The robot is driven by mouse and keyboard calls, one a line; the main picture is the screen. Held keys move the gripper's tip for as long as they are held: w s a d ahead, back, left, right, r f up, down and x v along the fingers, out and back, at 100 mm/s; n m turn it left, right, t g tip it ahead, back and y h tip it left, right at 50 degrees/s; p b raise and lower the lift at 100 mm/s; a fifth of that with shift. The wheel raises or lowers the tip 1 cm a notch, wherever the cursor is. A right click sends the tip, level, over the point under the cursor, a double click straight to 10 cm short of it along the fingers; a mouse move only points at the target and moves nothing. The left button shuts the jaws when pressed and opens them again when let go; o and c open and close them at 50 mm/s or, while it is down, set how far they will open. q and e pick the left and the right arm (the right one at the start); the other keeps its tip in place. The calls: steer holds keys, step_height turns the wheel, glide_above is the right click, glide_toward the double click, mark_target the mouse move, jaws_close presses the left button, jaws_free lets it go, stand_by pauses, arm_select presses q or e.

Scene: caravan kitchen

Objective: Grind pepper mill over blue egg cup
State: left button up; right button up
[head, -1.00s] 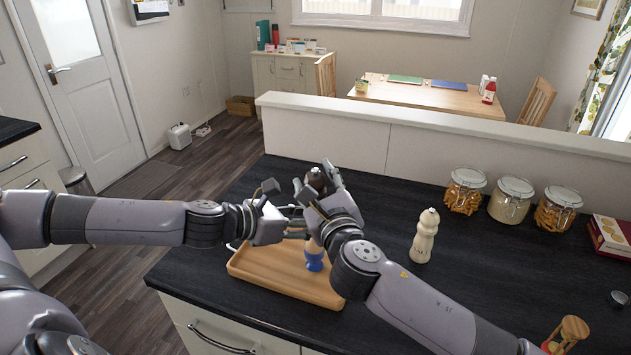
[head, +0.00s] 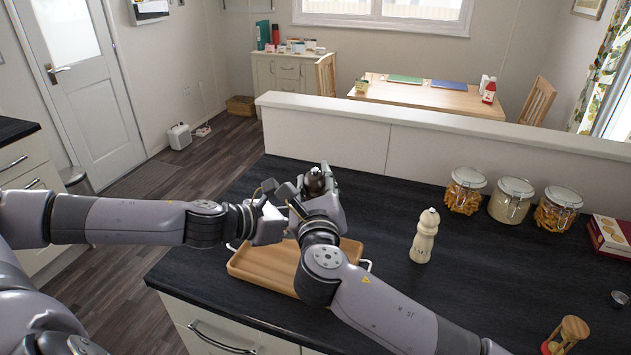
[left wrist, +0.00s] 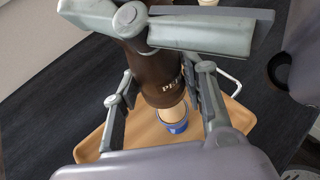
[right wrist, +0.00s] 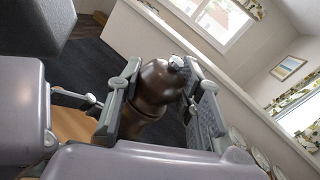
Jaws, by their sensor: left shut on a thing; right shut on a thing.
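The dark brown pepper mill (left wrist: 162,80) is held above the wooden tray (head: 262,270). My left gripper (left wrist: 165,92) is shut on the mill's lower body, where part of its lettering shows. My right gripper (right wrist: 160,100) is shut on the mill's rounded top, which also shows in the head view (head: 315,182). The blue egg cup (left wrist: 177,126) stands on the tray with an egg in it, just below the mill's lower end in the left wrist view. In the head view the egg cup is hidden behind my right arm.
A cream mill (head: 424,236) stands on the dark worktop right of the tray. Several glass jars (head: 511,201), a red box (head: 610,236) and an hourglass (head: 566,334) are farther right. A low white wall (head: 385,140) bounds the worktop behind.

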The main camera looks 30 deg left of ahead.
steer(key=shift+d+m+t+h, duration=0.1)
steer(key=shift+m+t+h, duration=0.2)
steer(key=shift+h, duration=0.2)
steer(key=o, duration=1.2)
steer(key=shift+s, duration=0.1)
steer(key=v, duration=1.1)
steer(key=shift+s+d, duration=0.2)
steer(key=shift+s, duration=0.1)
